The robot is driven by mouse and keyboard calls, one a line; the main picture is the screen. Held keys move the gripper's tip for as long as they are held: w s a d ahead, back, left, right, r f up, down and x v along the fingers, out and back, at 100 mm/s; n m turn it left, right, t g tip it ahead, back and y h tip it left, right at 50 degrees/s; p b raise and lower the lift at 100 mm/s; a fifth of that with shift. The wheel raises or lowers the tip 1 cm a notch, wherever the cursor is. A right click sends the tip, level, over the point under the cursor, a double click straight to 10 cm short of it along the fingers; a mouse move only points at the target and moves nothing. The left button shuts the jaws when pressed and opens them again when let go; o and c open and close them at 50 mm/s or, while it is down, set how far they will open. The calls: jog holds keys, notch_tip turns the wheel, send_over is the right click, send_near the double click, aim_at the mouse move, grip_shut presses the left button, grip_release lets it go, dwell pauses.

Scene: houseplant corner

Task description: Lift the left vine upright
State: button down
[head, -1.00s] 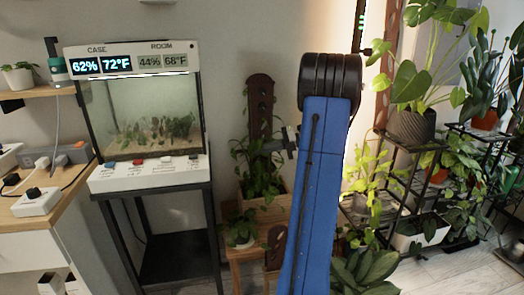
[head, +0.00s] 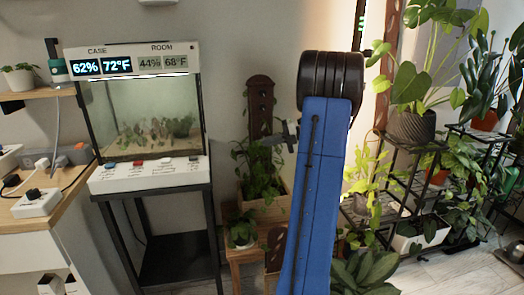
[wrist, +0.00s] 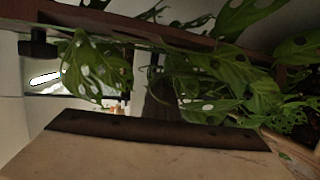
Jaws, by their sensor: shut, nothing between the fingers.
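The leafy vine (head: 256,165) grows from a wooden planter box (head: 277,208) in front of a tall brown slotted board (head: 260,100). Its leaves hang around the lower board, and a few reach up at its left side; I cannot clearly separate a left vine from the rest. My gripper (head: 284,136) is shut and empty beside the board's right edge, just above the leaves, partly hidden by my blue arm. In the wrist view, hole-marked leaves (wrist: 98,70) hang close to the camera below a brown bar. The fingertips are not clear there.
A small potted plant (head: 241,232) stands on a low wooden stand (head: 245,262) in front. A glass case (head: 145,115) on a dark stand is at left. Plant shelves (head: 385,165) crowd the right. The wall above the board is clear.

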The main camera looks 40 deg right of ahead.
notch_tip(320, 180, up, 6)
jog(key=s+a+f+m+t+h, duration=0.3)
jog(key=s+a+f+h, duration=0.25)
jog(key=f, duration=0.45)
jog(key=a+x, duration=0.1)
jog(key=x, duration=0.8)
jog(key=d, duration=0.1)
jog(key=d+r, duration=0.1)
jog(key=d, duration=0.1)
jog(key=shift+w+d+r+y, duration=0.1)
jog(key=shift+d+r+y, duration=0.1)
jog(key=shift+d+y, duration=0.1)
jog(key=shift+m+t+y, duration=0.25)
jog(key=shift+m+t, duration=0.35)
jog(key=shift+t, duration=0.1)
jog(key=s+d, duration=0.1)
jog(key=d, duration=0.2)
jog(key=s+d, duration=0.1)
jog(key=shift+s+d+r, duration=0.2)
jog(key=shift+s+r, duration=0.1)
jog(key=shift+s, duration=0.1)
jog(key=shift+a, duration=0.1)
